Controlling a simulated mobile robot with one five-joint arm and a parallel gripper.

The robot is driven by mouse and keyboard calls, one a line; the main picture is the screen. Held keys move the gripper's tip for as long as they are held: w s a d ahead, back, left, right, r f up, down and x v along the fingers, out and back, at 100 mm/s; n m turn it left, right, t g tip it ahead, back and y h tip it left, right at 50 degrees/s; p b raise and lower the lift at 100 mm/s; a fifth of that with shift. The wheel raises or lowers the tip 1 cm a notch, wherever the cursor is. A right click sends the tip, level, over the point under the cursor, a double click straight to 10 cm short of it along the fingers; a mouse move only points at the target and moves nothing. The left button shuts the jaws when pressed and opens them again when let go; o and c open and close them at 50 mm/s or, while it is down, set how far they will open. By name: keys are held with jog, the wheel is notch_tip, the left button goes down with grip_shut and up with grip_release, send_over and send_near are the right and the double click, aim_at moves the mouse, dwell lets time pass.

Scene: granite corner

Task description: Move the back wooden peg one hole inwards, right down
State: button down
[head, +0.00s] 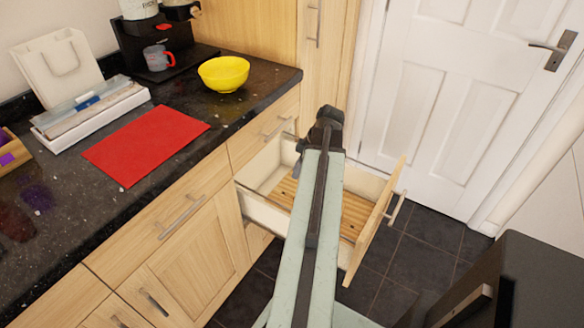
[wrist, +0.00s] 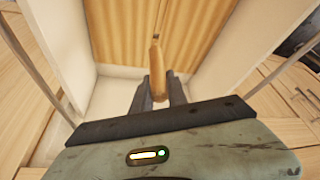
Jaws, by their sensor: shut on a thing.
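The wooden peg (wrist: 157,72) stands between the two dark fingers of my gripper (wrist: 158,88) in the wrist view. The fingers are shut on it. Its top end is close to the camera, and its lower end points toward the slatted wooden board (wrist: 115,40) on the drawer floor. A small dark spot, perhaps a hole, shows just beyond the peg. I cannot tell whether the peg's lower end is in a hole. In the head view the board (head: 284,190) lies in the open drawer (head: 262,213). My arm hides much of it there, with the gripper and peg.
Pale drawer walls (wrist: 66,45) rise close on both sides of my gripper. The drawer front (head: 378,225) stands out over the dark floor. A white door (head: 440,100) is behind.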

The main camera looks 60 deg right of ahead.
jog(key=shift+w+a, duration=0.55)
jog(key=shift+w, duration=0.2)
jog(key=shift+f, duration=0.1)
notch_tip(320, 180, down, 6)
jog(key=b, duration=0.6)
jog(key=shift+r, duration=0.2)
jog(key=shift+f, duration=0.1)
dwell(0.6)
jog(key=shift+f+b, duration=0.35)
jog(key=shift+b, duration=0.05)
jog(key=shift+f+b, duration=0.85)
jog(key=c, duration=1.2)
grip_release()
jog(key=shift+c, duration=0.2)
